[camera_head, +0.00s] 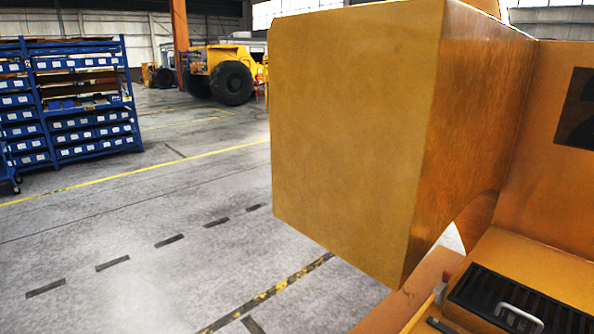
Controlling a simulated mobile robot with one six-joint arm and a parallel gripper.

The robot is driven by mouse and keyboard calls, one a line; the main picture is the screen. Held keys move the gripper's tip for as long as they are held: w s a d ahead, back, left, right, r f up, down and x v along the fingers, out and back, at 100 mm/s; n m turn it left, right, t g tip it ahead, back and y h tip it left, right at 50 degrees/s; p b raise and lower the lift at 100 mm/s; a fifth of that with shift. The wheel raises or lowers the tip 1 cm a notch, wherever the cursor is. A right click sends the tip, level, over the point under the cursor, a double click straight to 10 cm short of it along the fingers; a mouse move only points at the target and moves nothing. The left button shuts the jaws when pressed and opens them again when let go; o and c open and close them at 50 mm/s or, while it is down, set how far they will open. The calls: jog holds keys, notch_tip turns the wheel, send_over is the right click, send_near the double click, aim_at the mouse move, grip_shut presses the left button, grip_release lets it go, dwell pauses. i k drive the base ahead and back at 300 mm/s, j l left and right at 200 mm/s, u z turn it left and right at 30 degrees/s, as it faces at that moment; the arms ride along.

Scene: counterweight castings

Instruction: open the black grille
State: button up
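The black grille (561,319) lies at the lower right, set in the top of a yellow-orange machine body. It has dark slats and is cut off by the bottom and right picture edges. A light metal handle (521,315) stands up on its near part. The part of the grille that shows lies flat in its surround. My gripper is not in view.
A large yellow block (350,140) fills the middle, left of and above the grille. A yellow panel (560,190) rises behind the grille. Blue shelving (82,100) stands far left, a yellow vehicle (222,72) farther back. Grey floor (150,230) is clear at left.

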aim_at(496, 311)
jog(key=z, duration=1.3)
jog(key=i+j+u, duration=0.1)
jog(key=i+j, duration=0.15)
jog(key=j, duration=0.2)
jog(key=i+j, duration=0.3)
jog(key=j, duration=0.15)
jog(key=j+u, duration=0.05)
